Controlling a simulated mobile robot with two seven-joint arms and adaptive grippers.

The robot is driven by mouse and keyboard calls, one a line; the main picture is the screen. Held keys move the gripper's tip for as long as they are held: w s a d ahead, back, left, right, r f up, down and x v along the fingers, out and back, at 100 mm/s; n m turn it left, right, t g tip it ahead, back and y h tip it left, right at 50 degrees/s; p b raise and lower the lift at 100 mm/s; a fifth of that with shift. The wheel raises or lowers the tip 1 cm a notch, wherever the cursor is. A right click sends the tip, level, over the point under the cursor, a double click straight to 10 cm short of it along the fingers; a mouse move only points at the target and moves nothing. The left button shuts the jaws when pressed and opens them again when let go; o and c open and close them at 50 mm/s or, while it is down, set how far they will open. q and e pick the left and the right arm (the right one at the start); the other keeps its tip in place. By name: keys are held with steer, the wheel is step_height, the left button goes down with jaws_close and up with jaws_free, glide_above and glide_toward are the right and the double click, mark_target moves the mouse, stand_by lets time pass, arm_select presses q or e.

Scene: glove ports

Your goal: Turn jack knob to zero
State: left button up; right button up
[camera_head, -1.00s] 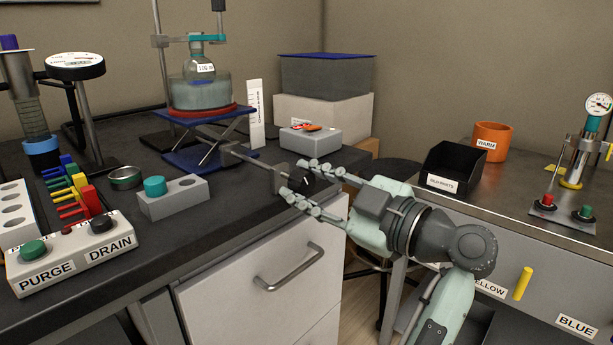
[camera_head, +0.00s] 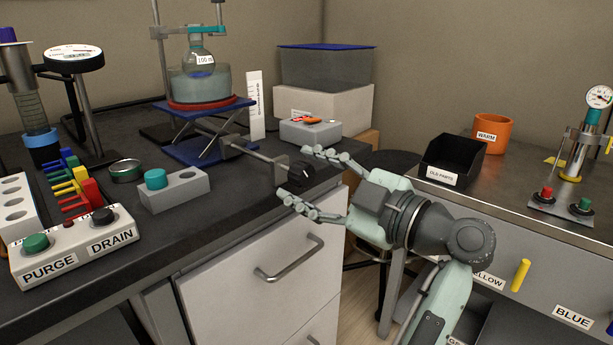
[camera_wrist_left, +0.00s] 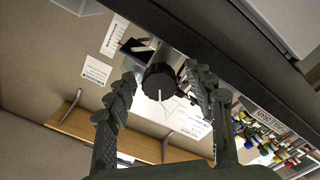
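The lab jack (camera_head: 205,130) has a blue top and base with crossed metal arms and stands on the dark bench. A metal rod runs from it to a black round jack knob (camera_head: 302,173) near the bench's right edge. In the left wrist view the knob (camera_wrist_left: 160,78) faces me with a white pointer line. My left gripper (camera_head: 296,172) is open, one finger on each side of the knob. In the wrist view a gap shows on both sides between knob and fingers. A white scale strip (camera_head: 256,105) stands beside the jack; its marks are too small to read. My right gripper is not in view.
On the jack a flask (camera_head: 200,62) sits in a bath (camera_head: 199,88). A grey box with a red-orange top piece (camera_head: 310,130) stands behind the knob. A drawer handle (camera_head: 290,260) lies below the bench edge. A PURGE/DRAIN box (camera_head: 75,250) is at left.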

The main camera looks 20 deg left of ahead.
arm_select(q)
steer(key=v, duration=1.2)
steer(key=shift+w+r, duration=0.1)
steer(key=shift+r, duration=0.05)
